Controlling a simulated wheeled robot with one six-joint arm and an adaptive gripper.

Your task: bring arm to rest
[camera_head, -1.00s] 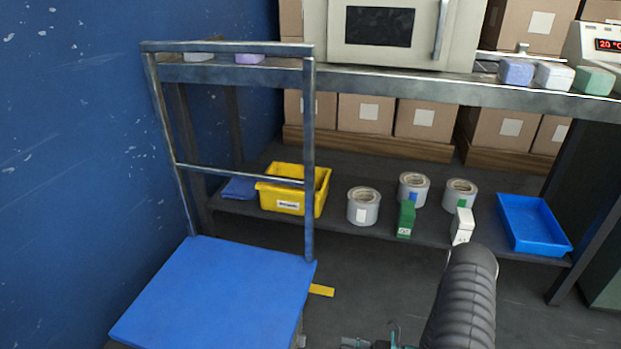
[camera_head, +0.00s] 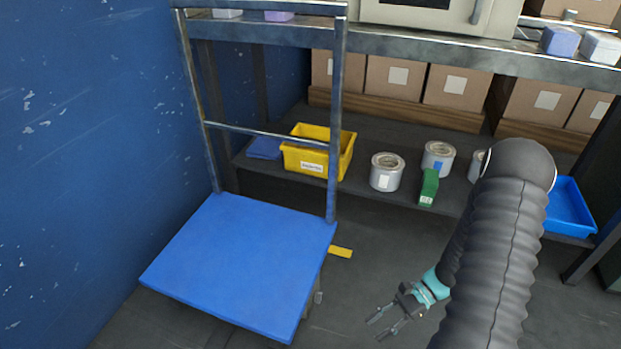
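My gripper (camera_head: 377,329) shows low in the head view, at the end of my dark ribbed arm. Its two thin fingers are spread apart with nothing between them. It hangs over the dark floor, to the right of the blue cart platform (camera_head: 235,265) and apart from it.
The cart's metal frame (camera_head: 337,120) stands upright at left. A yellow piece (camera_head: 341,251) lies beside the cart.

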